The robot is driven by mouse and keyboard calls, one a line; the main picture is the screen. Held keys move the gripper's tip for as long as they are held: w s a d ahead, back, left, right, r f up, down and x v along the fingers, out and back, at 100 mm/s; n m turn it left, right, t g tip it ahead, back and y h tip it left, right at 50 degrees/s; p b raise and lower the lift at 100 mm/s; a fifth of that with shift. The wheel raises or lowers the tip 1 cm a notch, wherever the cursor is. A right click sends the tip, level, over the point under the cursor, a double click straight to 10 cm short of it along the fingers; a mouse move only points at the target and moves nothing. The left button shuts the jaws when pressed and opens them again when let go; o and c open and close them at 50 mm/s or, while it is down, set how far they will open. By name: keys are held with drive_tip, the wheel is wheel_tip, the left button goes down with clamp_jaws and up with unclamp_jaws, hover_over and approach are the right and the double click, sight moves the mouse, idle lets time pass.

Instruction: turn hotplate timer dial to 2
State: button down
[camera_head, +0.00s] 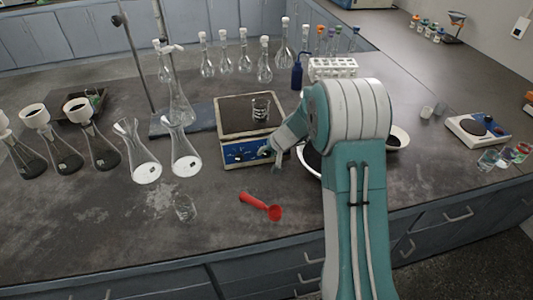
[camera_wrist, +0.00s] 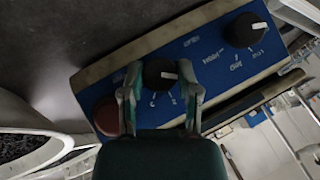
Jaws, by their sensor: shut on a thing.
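The hotplate (camera_head: 228,140) stands on the bench, with a blue front panel (camera_wrist: 210,50) carrying black dials. In the wrist view my gripper (camera_wrist: 160,90) has its two fingers on either side of one black dial (camera_wrist: 160,74) and is shut on it. A white pointer mark shows on that dial, directed to the right in the wrist view. A second black dial (camera_wrist: 249,31) sits farther right, free of the gripper. A red round button (camera_wrist: 107,115) is left of the gripped dial. In the head view my gripper (camera_head: 267,152) is at the panel's right end.
A small glass beaker (camera_head: 261,107) stands on the hotplate's top. Several flasks (camera_head: 184,155) stand left of it, and a red scoop (camera_head: 261,207) lies in front. A white dish (camera_head: 397,137) is behind my arm.

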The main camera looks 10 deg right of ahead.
drive_tip(key=m+y, duration=0.1)
drive_tip(key=m+t+y, duration=0.1)
drive_tip(key=m+y, duration=0.1)
drive_tip(key=shift+s+d+f+t+y, duration=0.1)
drive_tip(key=shift+d+f+t+y, duration=0.05)
drive_tip(key=shift+f+t+y, duration=0.15)
drive_tip(key=m+t+y, duration=0.2)
drive_tip(key=m, duration=0.2)
drive_tip(key=shift+f+y, duration=0.1)
drive_tip(key=shift+y, duration=0.2)
drive_tip(key=shift+t, duration=0.3)
drive_tip(key=shift+c, duration=1.7)
unclamp_jaws()
drive_tip(key=shift+f, duration=0.1)
drive_tip(key=shift+r, duration=0.2)
